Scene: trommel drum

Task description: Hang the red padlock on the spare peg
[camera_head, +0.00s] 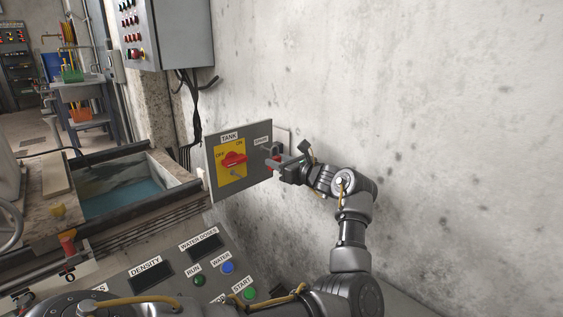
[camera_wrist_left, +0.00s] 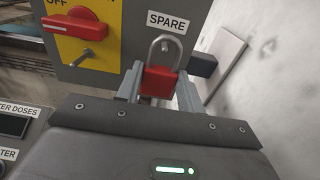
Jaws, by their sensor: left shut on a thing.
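The red padlock (camera_wrist_left: 158,81) is upright between the fingers of my left gripper (camera_wrist_left: 158,90) in the wrist view, its grey shackle upward. My left gripper (camera_head: 283,165) is shut on it in the head view, where a little of the red padlock (camera_head: 275,165) shows beside the panel's right part. The shackle is in front of the panel just below the SPARE label (camera_wrist_left: 168,22). My right gripper is out of view.
The grey TANK panel (camera_head: 257,134) carries a red rotary switch (camera_head: 233,159) on a yellow plate, with a small metal peg (camera_wrist_left: 88,53) below it. A console with buttons (camera_head: 228,267) stands below. The concrete wall at right is bare.

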